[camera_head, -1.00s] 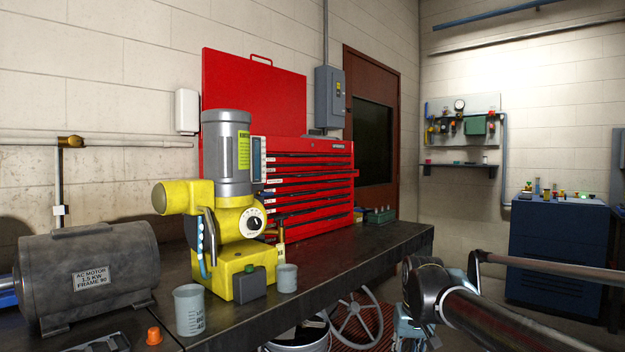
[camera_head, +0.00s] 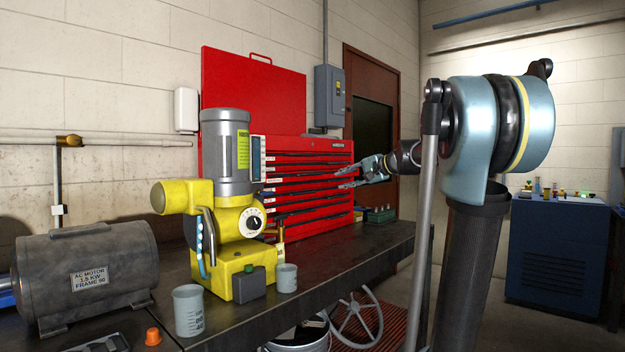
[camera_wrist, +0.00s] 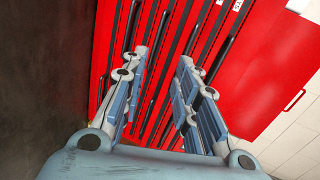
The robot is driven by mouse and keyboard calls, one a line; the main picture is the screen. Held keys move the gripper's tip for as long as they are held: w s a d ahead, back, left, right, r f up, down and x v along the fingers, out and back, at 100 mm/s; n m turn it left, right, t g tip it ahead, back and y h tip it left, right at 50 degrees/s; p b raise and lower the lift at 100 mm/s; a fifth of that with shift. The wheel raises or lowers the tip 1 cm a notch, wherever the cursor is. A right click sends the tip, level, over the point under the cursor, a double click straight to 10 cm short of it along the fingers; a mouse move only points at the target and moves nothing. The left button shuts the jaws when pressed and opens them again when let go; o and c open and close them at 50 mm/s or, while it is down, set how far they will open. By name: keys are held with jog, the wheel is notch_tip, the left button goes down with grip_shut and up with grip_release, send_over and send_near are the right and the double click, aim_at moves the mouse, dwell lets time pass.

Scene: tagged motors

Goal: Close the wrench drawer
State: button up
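The red tool chest (camera_head: 305,148) stands at the back of the dark workbench, with several shallow drawers stacked in its front. The drawers (camera_head: 300,190) have dark handle strips and small white labels, too small to read, so I cannot tell which is the wrench drawer or how far it is out. My gripper (camera_head: 341,177) is open and empty, near the right part of the drawer fronts. In the wrist view, my gripper (camera_wrist: 163,58) has its two fingers apart, with the red drawer fronts (camera_wrist: 160,95) beyond them, turned sideways. I cannot tell whether the fingers touch a drawer.
A yellow and grey machine (camera_head: 230,210) stands on the bench (camera_head: 330,258) left of the chest and partly hides it. A grey motor (camera_head: 88,275), a beaker (camera_head: 188,310) and a small cup (camera_head: 287,277) are nearby. A green-topped box (camera_head: 380,215) sits right of the chest.

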aim_at(314, 174)
jog(key=w+r+m+t, duration=0.1)
jog(key=w+r, duration=0.3)
jog(key=shift+y, duration=0.3)
jog(key=x, duration=1.7)
grip_shut()
